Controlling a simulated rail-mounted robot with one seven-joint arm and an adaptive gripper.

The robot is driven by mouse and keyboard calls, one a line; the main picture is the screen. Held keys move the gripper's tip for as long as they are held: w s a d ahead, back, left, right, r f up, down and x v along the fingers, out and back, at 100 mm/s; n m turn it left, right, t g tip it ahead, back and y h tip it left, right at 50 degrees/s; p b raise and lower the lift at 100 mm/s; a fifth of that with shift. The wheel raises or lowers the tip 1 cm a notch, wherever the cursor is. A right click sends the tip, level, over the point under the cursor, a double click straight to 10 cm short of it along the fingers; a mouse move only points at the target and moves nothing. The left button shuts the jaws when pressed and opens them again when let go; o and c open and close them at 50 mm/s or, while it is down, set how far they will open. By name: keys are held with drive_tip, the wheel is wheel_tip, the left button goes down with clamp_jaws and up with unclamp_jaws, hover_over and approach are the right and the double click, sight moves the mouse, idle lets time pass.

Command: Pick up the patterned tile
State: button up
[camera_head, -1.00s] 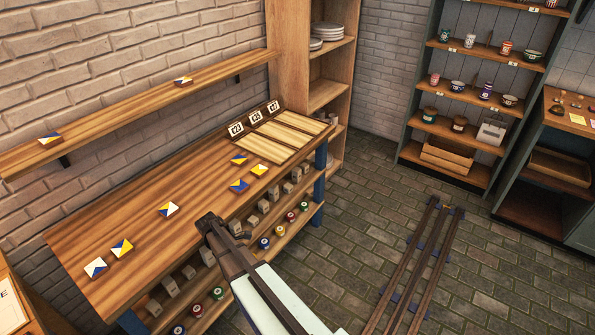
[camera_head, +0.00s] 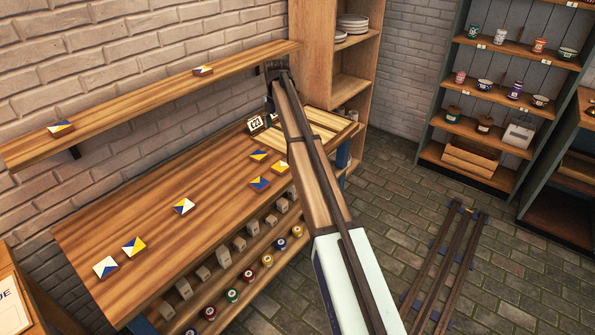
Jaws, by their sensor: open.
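Several patterned tiles in blue, white and yellow are in view; I cannot tell which one the task names. A white-and-blue tile (camera_head: 105,267) and a yellow-white tile (camera_head: 134,247) lie at the table's left. A white-and-blue tile (camera_head: 184,206) lies mid-table. Two blue-and-yellow tiles, one (camera_head: 260,184) nearer and one (camera_head: 259,155) farther, lie at the right, and a yellow tile (camera_head: 281,167) beside them. On the wall shelf are a left tile (camera_head: 60,127) and a right tile (camera_head: 203,71). My gripper (camera_head: 276,66) is open and empty near the shelf's right end, apart from every tile.
The wooden table (camera_head: 150,290) stands below the wall shelf (camera_head: 120,102). My arm covers part of the slatted board (camera_head: 331,124) and its number cards (camera_head: 256,124). A tall cabinet (camera_head: 352,90) with plates rises behind my gripper. Floor rails (camera_head: 455,265) run at the right.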

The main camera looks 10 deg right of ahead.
drive_tip(key=p, duration=0.3)
hover_over(279, 167)
wheel_tip(279, 167, down, 12)
drive_tip(key=shift+w+d+r, duration=0.1)
drive_tip(key=shift+w+d, duration=0.05)
drive_tip(key=shift+f+p, duration=1.45)
drive_tip(key=shift+f, duration=1.2)
drive_tip(key=c, duration=1.3)
